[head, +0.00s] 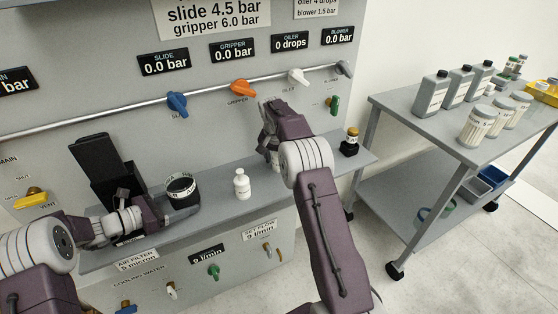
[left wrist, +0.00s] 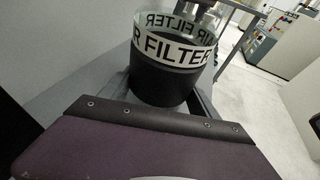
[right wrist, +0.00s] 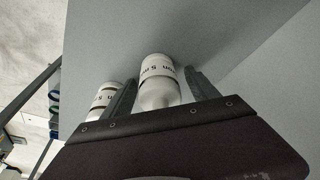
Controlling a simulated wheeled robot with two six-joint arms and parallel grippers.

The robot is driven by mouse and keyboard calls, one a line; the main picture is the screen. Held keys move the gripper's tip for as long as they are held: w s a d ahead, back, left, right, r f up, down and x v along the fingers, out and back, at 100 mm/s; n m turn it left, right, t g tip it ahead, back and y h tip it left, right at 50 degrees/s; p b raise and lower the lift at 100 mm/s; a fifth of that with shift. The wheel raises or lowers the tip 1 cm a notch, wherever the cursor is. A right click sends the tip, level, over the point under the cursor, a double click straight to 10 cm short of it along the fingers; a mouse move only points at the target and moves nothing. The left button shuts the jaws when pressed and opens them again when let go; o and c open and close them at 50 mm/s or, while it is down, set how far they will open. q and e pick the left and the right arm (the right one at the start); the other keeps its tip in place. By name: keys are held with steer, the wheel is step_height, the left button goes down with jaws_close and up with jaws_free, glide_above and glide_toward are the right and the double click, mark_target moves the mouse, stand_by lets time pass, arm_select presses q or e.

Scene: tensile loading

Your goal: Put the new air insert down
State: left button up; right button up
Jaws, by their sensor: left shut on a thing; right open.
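A white insert (right wrist: 158,85) with lettering stands between the fingers of my right gripper (right wrist: 160,95) in the right wrist view. The fingers are open, with one on each side of it. In the head view this gripper (head: 270,145) is over the shelf and partly hides a pale thing below it. My left gripper (head: 152,213) is shut on the black air filter bowl (head: 182,192) at the shelf. The bowl also fills the middle of the left wrist view (left wrist: 165,80), with AIR FILTER on its light band.
A small white bottle-shaped piece (head: 242,186) stands on the shelf (head: 215,210). A second lettered white piece (right wrist: 103,98) is beside a right finger. A trolley (head: 440,130) with bottles is at right.

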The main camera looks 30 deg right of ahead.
jaws_close()
steer(key=shift+s+r, duration=0.15)
steer(key=shift+r, duration=0.25)
step_height(320, 180, up, 6)
steer(key=shift+r, duration=0.2)
steer(key=s, duration=1.9)
steer(key=shift+s, duration=0.35)
steer(key=shift+f, duration=0.1)
